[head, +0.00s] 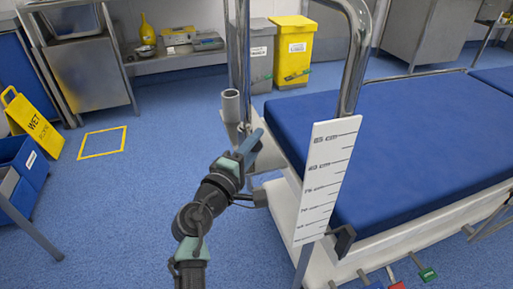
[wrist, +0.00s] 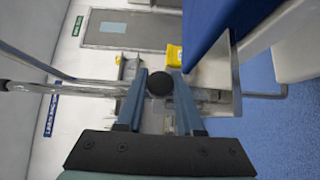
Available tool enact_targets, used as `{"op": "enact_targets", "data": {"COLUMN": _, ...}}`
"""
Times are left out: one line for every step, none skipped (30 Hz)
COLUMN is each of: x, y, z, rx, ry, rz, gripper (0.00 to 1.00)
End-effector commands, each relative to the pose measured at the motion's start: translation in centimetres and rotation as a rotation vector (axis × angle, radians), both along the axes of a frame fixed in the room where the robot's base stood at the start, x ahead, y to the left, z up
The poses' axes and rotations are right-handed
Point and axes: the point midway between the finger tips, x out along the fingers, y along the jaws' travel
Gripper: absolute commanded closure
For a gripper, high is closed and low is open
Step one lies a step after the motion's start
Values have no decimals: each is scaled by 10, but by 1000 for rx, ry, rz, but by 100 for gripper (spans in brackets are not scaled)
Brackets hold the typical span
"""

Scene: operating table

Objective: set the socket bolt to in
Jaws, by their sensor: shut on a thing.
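My gripper (head: 252,141) is at the head end of the operating table, beside the grey upright socket tube (head: 230,106). In the wrist view, the two blue fingers of my gripper (wrist: 159,74) stand on either side of a round black knob (wrist: 159,84), which looks like the end of the socket bolt, and are shut on it. In the head view the knob is hidden by the fingers. How far the bolt sits in the socket cannot be told.
The table's blue mattress (head: 420,135) and white height scale (head: 328,180) are just right of my arm. A chrome rail (head: 355,60) arches above. Yellow (head: 293,55) and grey bins stand behind. A wet-floor sign (head: 35,122) stands left, with open blue floor between.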

Motion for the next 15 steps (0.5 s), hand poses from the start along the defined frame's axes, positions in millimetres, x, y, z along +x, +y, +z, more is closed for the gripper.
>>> {"op": "enact_targets", "data": {"x": 6, "y": 3, "z": -4, "rx": 3, "ry": 0, "rz": 1, "gripper": 100}}
{"op": "enact_targets", "data": {"x": 9, "y": 4, "z": -4, "rx": 2, "ry": 0, "rz": 1, "gripper": 100}}
{"op": "enact_targets", "data": {"x": 13, "y": 5, "z": -3, "rx": 2, "ry": -1, "rz": 1, "gripper": 100}}
{"op": "enact_targets", "data": {"x": 15, "y": 5, "z": -3, "rx": 1, "ry": 0, "rz": 1, "gripper": 100}}
{"op": "enact_targets", "data": {"x": 17, "y": 6, "z": -3, "rx": 1, "ry": 0, "rz": 1, "gripper": 100}}
{"op": "enact_targets", "data": {"x": 18, "y": 6, "z": -2, "rx": 0, "ry": -1, "rz": 2, "gripper": 100}}
{"op": "enact_targets", "data": {"x": 19, "y": 7, "z": -1, "rx": 0, "ry": -1, "rz": 2, "gripper": 100}}
{"op": "enact_targets", "data": {"x": 19, "y": 7, "z": -1, "rx": 0, "ry": -1, "rz": 3, "gripper": 100}}
{"op": "enact_targets", "data": {"x": 19, "y": 7, "z": 0, "rx": 0, "ry": -1, "rz": 4, "gripper": 100}}
{"op": "enact_targets", "data": {"x": 19, "y": 7, "z": 0, "rx": 0, "ry": -1, "rz": 4, "gripper": 100}}
{"op": "enact_targets", "data": {"x": 19, "y": 7, "z": 0, "rx": 0, "ry": -1, "rz": 4, "gripper": 100}}
{"op": "enact_targets", "data": {"x": 19, "y": 8, "z": 0, "rx": 0, "ry": -1, "rz": 5, "gripper": 100}}
{"op": "enact_targets", "data": {"x": 19, "y": 8, "z": 0, "rx": -1, "ry": -2, "rz": 5, "gripper": 100}}
{"op": "enact_targets", "data": {"x": 19, "y": 8, "z": 1, "rx": 0, "ry": -2, "rz": 6, "gripper": 100}}
{"op": "enact_targets", "data": {"x": 19, "y": 8, "z": 1, "rx": 0, "ry": -2, "rz": 6, "gripper": 62}}
